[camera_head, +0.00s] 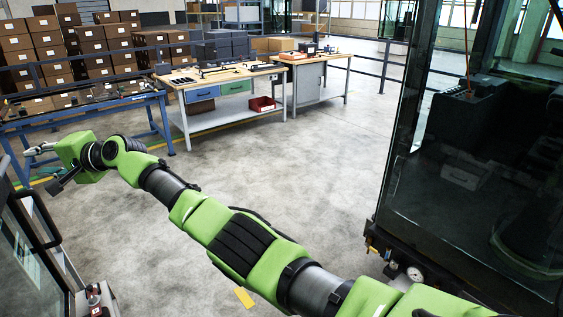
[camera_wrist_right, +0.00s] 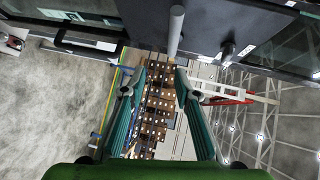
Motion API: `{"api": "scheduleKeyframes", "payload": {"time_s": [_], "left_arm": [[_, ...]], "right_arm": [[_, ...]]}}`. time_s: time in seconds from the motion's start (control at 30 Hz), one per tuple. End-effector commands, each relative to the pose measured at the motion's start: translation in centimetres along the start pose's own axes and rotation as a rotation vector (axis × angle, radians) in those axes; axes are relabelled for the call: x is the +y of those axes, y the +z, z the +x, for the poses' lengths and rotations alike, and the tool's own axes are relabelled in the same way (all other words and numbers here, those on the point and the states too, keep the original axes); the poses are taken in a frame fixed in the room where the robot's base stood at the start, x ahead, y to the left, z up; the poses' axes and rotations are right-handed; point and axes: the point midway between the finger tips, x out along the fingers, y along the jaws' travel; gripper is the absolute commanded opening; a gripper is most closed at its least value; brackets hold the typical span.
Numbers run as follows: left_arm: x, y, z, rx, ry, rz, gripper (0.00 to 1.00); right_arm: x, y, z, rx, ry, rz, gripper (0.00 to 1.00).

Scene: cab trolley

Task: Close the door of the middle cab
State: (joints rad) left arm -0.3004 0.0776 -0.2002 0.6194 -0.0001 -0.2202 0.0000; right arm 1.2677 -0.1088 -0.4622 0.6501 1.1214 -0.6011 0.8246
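A dark-framed glass cab door panel (camera_head: 28,255) with a black handle bar stands at the lower left of the head view. A large dark glass cab (camera_head: 470,180) fills the right side; I cannot tell which is the middle cab. My right arm reaches across to the left, and its green gripper (camera_head: 50,168) is above and beyond the panel at the left. In the wrist view the right gripper (camera_wrist_right: 160,80) has its teal fingers apart. A grey rod (camera_wrist_right: 176,32) and dark framework show beyond the fingertips; nothing appears gripped. My left gripper is out of view.
A blue-framed table (camera_head: 85,108) and a workbench (camera_head: 225,85) with drawers stand at the back, with stacked boxes (camera_head: 90,40) behind. A yellow piece (camera_head: 244,297) lies below my arm. The grey floor (camera_head: 310,165) in the middle is clear.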

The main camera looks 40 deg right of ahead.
Motion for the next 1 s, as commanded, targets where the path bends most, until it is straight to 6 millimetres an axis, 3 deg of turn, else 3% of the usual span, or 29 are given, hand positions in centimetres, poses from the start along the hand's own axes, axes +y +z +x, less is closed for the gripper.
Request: {"api": "scheduleKeyframes", "payload": {"time_s": [0.37, 1.0], "left_arm": [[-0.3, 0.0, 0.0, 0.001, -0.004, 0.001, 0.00], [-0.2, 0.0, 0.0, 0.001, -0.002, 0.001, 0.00]], "right_arm": [[0.0, -0.2, -1.1, 0.000, -0.003, -0.001, 0.29], [0.1, -0.1, -8.8, 0.001, -0.001, -0.001, 0.29]]}}
